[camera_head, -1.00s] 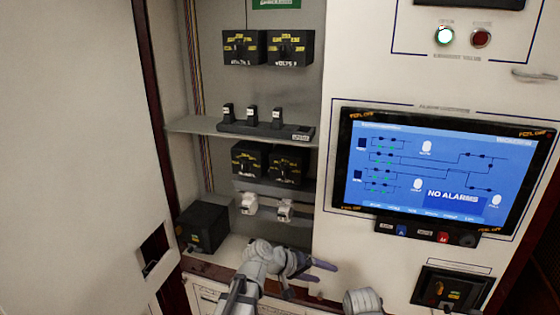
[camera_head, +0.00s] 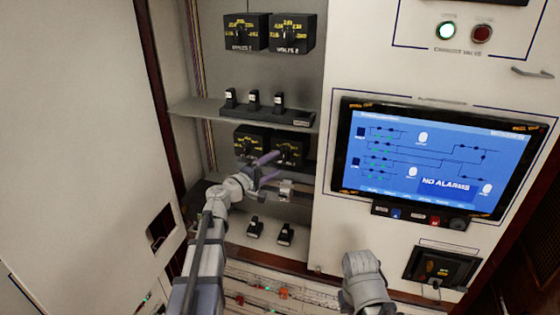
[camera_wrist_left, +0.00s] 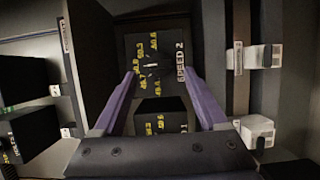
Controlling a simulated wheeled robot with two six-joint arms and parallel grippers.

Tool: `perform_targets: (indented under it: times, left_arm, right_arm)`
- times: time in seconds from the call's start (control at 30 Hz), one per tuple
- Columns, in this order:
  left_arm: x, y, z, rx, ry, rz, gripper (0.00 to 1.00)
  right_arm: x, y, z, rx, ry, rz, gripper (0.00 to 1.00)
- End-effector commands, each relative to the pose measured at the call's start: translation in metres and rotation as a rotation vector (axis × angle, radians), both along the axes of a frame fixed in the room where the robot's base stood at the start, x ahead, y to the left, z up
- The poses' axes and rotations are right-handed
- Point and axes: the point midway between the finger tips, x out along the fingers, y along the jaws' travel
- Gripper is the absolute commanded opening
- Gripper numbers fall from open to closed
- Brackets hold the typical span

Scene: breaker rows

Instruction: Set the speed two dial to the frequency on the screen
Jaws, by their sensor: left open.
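The speed two dial (camera_head: 290,150) is a black box with yellow numbers, right of a similar box. In the left wrist view the dial (camera_wrist_left: 150,66) faces me, labelled SPEED 2, with a dark knob amid the numbers. My left gripper (camera_head: 279,167) is in front of and slightly below it. Its purple fingers (camera_wrist_left: 160,74) are open, apart on either side of the dial's face in the wrist view, with nothing between them. I cannot tell any contact. The screen (camera_head: 440,150) shows a blue diagram and NO ALARMS; its small figures are unreadable. My right gripper's fingers do not show.
The VOLTS 2 dial (camera_head: 292,33) and its neighbour sit above a shelf with several black switches (camera_head: 253,98). White-handled parts (camera_wrist_left: 257,57) lie beside my left gripper. A cabinet door (camera_head: 80,150) closes off the left.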

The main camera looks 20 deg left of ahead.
Motion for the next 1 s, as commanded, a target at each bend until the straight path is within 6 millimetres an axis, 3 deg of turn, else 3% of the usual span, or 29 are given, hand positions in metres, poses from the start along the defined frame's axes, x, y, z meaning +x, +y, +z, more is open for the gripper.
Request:
perform_targets:
  times: [0.23,0.63,1.0]
  left_arm:
    - [0.029,-0.012,0.0,0.0,0.0,-0.001,0.76]
    - [0.034,-0.016,0.0,0.001,0.0,0.0,0.76]
    - [0.033,-0.016,0.0,0.001,0.0,0.0,0.35]
  right_arm:
    - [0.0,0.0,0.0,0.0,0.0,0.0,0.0]
    - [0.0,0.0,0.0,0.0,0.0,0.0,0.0]
    - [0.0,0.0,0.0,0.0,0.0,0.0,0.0]
